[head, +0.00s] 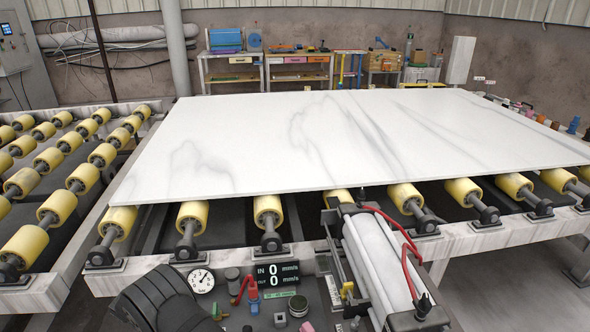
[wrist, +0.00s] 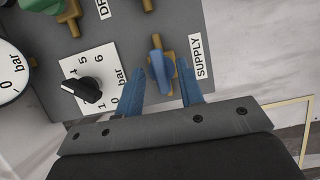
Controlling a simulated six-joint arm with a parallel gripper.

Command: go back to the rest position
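My gripper (wrist: 162,72) shows in the wrist view with two blue fingers spread apart. It is open, with the blue handle (wrist: 161,66) of a brass valve between the fingertips and gaps on both sides. The valve sits beside the SUPPLY label (wrist: 199,57) on a grey panel (wrist: 112,20). The handle lies roughly in line with its brass pipe. In the head view a dark part of my arm is at the lower left; the gripper itself cannot be made out there.
The wrist view shows a black knob (wrist: 88,90) on a bar scale, a round gauge (wrist: 12,85) and a green handle (wrist: 40,5) close by. In the head view a white stone slab (head: 330,140) lies on yellow rollers (head: 192,214), behind a white cylinder (head: 375,262) with red hoses.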

